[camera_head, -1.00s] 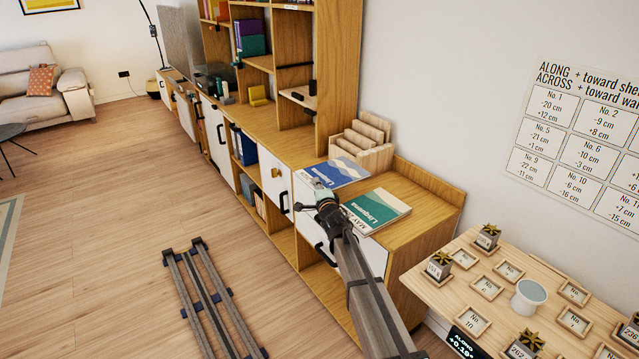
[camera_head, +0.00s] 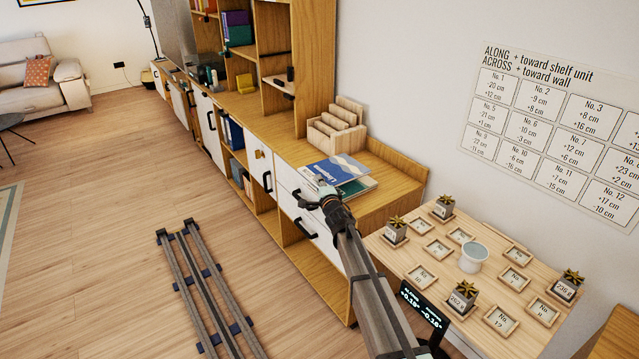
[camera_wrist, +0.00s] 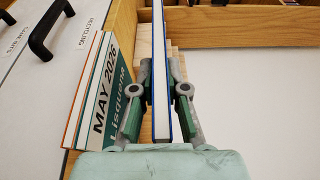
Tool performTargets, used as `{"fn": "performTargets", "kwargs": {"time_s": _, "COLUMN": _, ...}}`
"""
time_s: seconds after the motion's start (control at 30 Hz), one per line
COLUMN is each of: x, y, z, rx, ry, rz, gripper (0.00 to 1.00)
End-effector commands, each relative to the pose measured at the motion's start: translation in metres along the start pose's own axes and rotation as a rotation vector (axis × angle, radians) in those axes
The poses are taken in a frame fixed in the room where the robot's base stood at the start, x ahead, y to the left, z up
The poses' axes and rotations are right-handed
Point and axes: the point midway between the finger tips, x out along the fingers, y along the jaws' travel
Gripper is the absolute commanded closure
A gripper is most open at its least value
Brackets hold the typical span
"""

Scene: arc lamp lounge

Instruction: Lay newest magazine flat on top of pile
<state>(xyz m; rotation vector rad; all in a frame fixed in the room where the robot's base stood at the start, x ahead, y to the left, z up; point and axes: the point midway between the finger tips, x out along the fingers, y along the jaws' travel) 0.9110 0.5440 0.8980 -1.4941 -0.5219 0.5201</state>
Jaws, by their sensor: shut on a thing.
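My gripper (camera_head: 322,189) is shut on the near edge of a blue and white magazine (camera_head: 339,169). In the wrist view the magazine (camera_wrist: 160,80) is seen edge-on, clamped between both fingers (camera_wrist: 160,72). In the head view it overlaps the green magazine (camera_head: 364,187) on the cabinet top and hides most of it. A clear gap shows between the two there. Whether they touch elsewhere I cannot tell.
A wooden slotted rack (camera_head: 338,128) stands behind the magazines on the cabinet top (camera_head: 398,186). Bare top lies to their right. The tall shelf unit (camera_head: 315,70) rises at the left. A small table (camera_head: 420,262) with frames, plants and a cup stands at the right.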

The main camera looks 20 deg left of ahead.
Motion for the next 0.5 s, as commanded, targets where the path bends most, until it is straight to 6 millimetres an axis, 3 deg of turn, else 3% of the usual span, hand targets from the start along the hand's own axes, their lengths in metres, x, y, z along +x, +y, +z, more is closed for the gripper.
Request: {"fn": "performTargets", "kwargs": {"time_s": 0.5, "x": -0.001, "y": 0.044, "z": -0.001, "rx": -0.001, "ry": 0.0, "rz": -0.002, "gripper": 1.0}}
